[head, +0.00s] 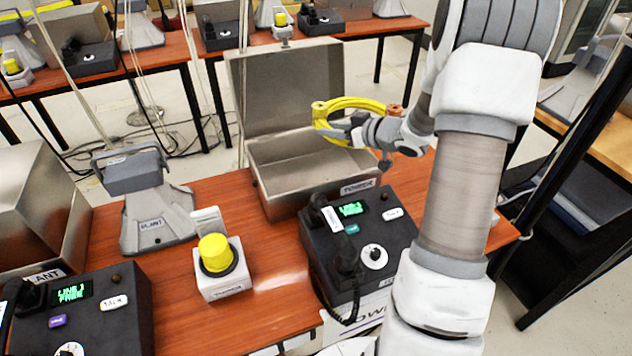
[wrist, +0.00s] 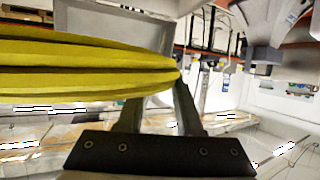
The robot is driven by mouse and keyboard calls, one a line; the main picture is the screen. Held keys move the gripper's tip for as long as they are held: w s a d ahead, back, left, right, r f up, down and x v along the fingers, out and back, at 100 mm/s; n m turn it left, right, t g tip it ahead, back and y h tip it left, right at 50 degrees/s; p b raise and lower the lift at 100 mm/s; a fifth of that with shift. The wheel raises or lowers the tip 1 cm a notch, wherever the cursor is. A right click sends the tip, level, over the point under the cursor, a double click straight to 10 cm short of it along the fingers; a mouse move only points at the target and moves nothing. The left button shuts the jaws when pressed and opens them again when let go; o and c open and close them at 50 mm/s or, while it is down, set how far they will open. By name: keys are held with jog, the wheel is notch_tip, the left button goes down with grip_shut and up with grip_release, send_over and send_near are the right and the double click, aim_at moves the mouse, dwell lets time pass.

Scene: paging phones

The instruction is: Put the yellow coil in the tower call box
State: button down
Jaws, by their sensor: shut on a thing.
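The yellow coil (head: 322,124) is a ring of yellow cord or hose, held in the air by my gripper (head: 358,126). In the wrist view, the coil (wrist: 90,66) spans the left side, close to the camera, with my gripper's fingers (wrist: 160,95) at its right end. The tower call box (head: 308,172) is an open metal box with a TOWER label on its front and its lid raised at the back. The coil is above the box, toward its right side. The visible part of the box inside looks empty; my gripper and the coil hide some of its right side.
A dark TOWER phone (head: 358,245) stands in front of the box. A yellow button on a white base (head: 216,262) and a grey PLANT horn (head: 155,205) stand to the left. Another metal box (head: 35,205) and phone (head: 85,315) are at far left.

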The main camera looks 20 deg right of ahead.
aim_at(331, 141)
notch_tip(331, 141, down, 4)
jog(key=b, duration=0.2)
jog(key=shift+a+r+b, duration=0.1)
jog(key=shift+r+b, duration=0.1)
jog(key=shift+b, duration=0.1)
jog(key=shift+w+f, duration=0.15)
jog(key=w+a+f+b, duration=0.2)
jog(key=w+f, duration=0.8)
jog(key=w, duration=0.1)
jog(key=shift+f, duration=0.3)
jog(key=shift+w+a, duration=0.1)
